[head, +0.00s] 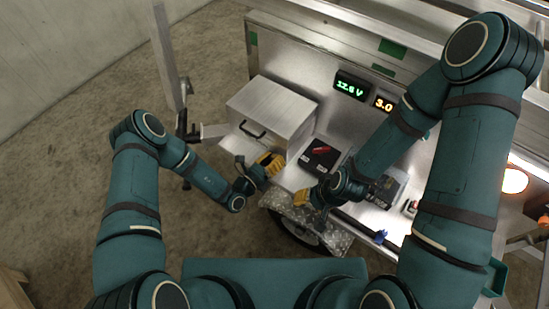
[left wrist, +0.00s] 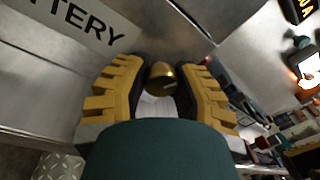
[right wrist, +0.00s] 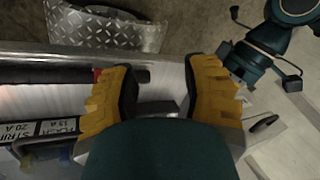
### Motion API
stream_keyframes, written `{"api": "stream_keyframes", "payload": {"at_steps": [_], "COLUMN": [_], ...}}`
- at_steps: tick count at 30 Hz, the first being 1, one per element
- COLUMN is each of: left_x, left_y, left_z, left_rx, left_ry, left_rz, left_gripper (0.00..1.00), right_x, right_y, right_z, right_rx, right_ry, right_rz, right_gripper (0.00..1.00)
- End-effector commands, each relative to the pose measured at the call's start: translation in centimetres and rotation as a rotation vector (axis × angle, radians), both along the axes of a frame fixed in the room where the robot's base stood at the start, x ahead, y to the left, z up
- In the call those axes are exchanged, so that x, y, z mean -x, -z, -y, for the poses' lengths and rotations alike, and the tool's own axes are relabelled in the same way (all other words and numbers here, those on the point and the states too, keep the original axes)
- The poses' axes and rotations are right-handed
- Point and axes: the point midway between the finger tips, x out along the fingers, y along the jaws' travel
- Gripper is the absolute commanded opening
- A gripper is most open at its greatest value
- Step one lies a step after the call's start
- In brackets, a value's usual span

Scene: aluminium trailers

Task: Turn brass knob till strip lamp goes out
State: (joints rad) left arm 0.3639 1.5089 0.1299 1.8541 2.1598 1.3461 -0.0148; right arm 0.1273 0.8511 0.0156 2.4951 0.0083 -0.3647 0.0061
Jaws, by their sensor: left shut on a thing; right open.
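The brass knob (left wrist: 161,76) sits between the yellow fingers of my left gripper (left wrist: 160,88) in the left wrist view, on a metal face beside a BATTERY label (left wrist: 85,22). My left gripper is shut on the knob; in the head view the gripper (head: 271,165) stands at the silver box's right corner and hides the knob. My right gripper (head: 303,198) is open over the bench's front edge. In the right wrist view its fingers (right wrist: 160,95) are apart. A bright white strip (head: 530,168), perhaps the strip lamp, glows at the right edge, partly behind my right arm.
A silver box (head: 270,108) with a dark handle stands left of the bench. Displays read green 12.6 V (head: 350,86) and orange 3.0 (head: 384,104). A black-and-red item (head: 319,154) lies between my grippers. Open floor lies left.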

Motion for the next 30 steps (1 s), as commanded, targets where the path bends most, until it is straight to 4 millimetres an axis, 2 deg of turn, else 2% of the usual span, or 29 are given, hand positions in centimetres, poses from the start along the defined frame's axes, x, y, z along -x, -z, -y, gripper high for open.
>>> {"api": "stream_keyframes", "payload": {"at_steps": [15,27,28,30], "left_x": [0.0,0.0,0.0,0.0], "left_y": [-0.1,0.1,0.1,0.1], "left_z": [0.0,0.0,0.0,0.0], "left_rx": [-0.323,-0.351,-0.351,-0.351], "left_ry": [0.000,0.001,0.001,0.001], "left_rz": [0.232,0.252,0.252,0.252], "left_gripper": [0.00,0.00,0.40,0.61], "right_x": [-1.0,-1.0,-1.0,-1.0], "right_y": [-3.1,-3.1,-3.1,-3.1], "right_z": [0.2,0.2,0.2,0.2], "right_rx": [0.004,0.005,0.004,0.005], "right_ry": [0.017,0.018,0.017,0.018], "right_rz": [0.022,0.023,0.023,0.023], "right_gripper": [0.47,0.47,0.47,0.47]}}
